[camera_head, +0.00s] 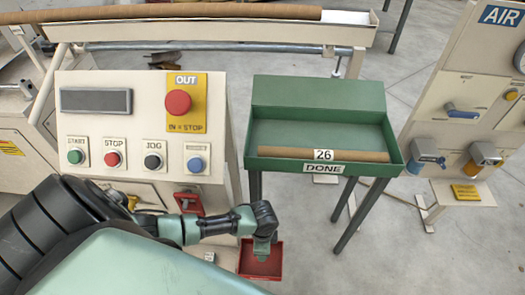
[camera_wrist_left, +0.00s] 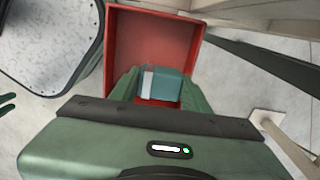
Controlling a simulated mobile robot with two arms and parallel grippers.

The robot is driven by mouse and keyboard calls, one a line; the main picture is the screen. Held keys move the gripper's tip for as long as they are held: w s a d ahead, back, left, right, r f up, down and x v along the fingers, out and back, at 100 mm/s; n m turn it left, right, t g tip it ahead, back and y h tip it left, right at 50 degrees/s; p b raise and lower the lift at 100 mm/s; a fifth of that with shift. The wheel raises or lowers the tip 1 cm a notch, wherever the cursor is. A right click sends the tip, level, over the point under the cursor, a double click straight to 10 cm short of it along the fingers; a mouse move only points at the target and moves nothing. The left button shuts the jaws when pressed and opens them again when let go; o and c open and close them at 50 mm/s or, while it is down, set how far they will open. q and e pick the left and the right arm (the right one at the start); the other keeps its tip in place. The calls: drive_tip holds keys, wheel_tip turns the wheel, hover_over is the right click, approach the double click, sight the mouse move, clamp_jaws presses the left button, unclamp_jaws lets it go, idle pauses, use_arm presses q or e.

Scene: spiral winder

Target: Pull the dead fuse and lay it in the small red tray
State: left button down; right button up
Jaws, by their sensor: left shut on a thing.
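My left gripper (camera_head: 263,250) points down over the small red tray (camera_head: 258,267) at the front of the control stand. In the left wrist view, the gripper (camera_wrist_left: 158,92) is shut on a teal block with a pale band, which looks like the fuse (camera_wrist_left: 168,84). The fuse is within the outline of the red tray (camera_wrist_left: 150,35), near its front part; I cannot tell whether it touches the floor. The rest of the tray's visible floor is bare. In the head view the gripper hides the fuse. My right gripper is not in view.
The panel (camera_head: 120,126) with several buttons and a red stop knob (camera_head: 178,102) stands behind my left arm. A red part (camera_head: 189,202) is below the buttons. A green DONE tray (camera_head: 320,98) holding a brown tube stands to the right, with its legs (camera_head: 357,215) close by.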

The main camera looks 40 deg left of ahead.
use_arm(q)
drive_tip(key=c, duration=0.6)
unclamp_jaws()
drive_tip(key=shift+r, duration=0.15)
wheel_tip(320, 180, up, 8)
drive_tip(key=shift+f+p, duration=0.2)
drive_tip(key=shift+p, duration=0.45)
drive_tip(key=shift+s, duration=0.1)
